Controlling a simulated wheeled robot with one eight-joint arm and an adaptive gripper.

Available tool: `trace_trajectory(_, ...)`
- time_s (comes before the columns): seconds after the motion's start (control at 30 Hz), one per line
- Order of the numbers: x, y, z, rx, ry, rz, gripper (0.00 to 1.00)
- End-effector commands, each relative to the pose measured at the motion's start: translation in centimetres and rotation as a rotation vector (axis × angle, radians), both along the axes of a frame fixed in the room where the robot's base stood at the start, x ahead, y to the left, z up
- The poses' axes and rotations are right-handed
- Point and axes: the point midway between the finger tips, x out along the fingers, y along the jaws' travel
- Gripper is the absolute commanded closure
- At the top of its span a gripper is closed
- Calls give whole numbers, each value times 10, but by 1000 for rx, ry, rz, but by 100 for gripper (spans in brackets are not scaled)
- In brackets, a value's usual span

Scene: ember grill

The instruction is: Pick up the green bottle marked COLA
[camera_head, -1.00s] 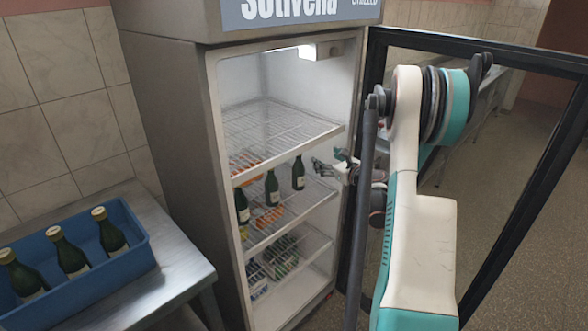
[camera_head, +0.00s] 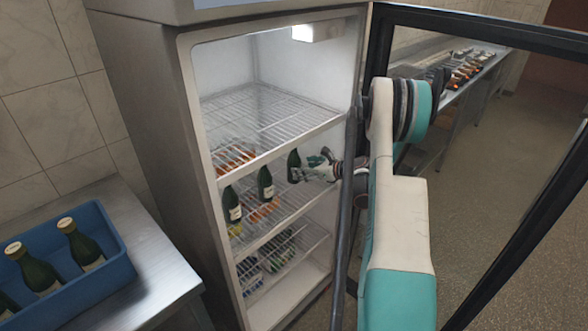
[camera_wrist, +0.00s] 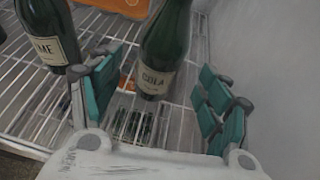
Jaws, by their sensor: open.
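The green bottle marked COLA (camera_wrist: 161,48) stands upright on a wire shelf in the wrist view, its label facing me. Its top is cut off by the picture edge. It appears to be the rightmost bottle (camera_head: 293,164) on the fridge's middle shelf in the head view. My gripper (camera_wrist: 157,80) is open and empty, with one teal finger to either side of the bottle's lower part in the picture. I cannot tell whether the bottle is fully between the fingers. In the head view my gripper (camera_head: 318,168) is inside the fridge, just right of that bottle.
A second green bottle (camera_wrist: 51,32), its label ending in ME, stands left of my gripper. Orange items (camera_head: 263,212) lie on the shelf (camera_head: 285,209). The open fridge door (camera_head: 520,215) is at right. A blue crate (camera_head: 117,250) with bottles stands at left.

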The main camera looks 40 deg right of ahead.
Motion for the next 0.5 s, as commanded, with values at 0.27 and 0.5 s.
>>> trace_trajectory(0.27, 16, 3, -4, 0, -1, 0, 29)
trace_trajectory(0.5, 49, 9, -12, 0, -1, 1, 29)
